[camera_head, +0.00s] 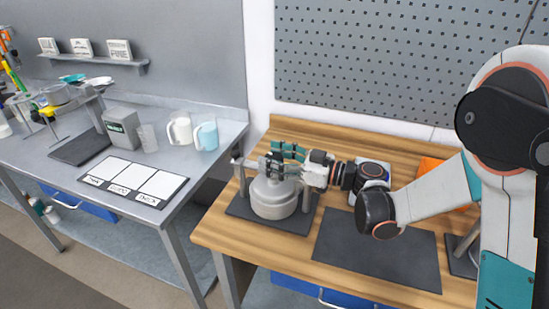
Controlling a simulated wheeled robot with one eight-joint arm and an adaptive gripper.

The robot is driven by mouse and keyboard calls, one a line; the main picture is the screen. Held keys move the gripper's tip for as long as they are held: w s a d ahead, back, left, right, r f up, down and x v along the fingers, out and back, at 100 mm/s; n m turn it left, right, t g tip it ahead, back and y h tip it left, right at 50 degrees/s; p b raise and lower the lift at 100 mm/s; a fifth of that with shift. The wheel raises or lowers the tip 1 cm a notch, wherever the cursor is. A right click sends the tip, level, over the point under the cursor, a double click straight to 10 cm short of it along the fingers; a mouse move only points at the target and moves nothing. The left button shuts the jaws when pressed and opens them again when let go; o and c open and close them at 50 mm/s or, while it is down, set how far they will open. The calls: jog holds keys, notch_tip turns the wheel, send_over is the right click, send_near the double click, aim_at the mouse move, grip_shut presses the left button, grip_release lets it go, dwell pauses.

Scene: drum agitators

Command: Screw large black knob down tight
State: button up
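A pale grey rounded drum (273,203) stands upright on a dark mat on the wooden bench, between grey posts. My gripper (276,160) lies almost level just above the drum's top, reaching in from the right. Its dark and teal fingers are around or right beside a small dark part at the top of the drum. The fingers cover most of that part, so I cannot tell whether it is the large black knob or whether they are shut on it. No other large black knob can be made out.
A bare dark mat (376,249) lies right of the drum, under my arm. An orange object (433,169) is partly hidden behind my arm. A pegboard wall (400,65) rises behind the bench. A grey table (205,165) with cups and labelled panels stands left.

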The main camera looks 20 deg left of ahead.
jog(key=c, duration=0.8)
jog(key=shift+m+t, duration=0.4)
jog(key=shift+t, duration=0.2)
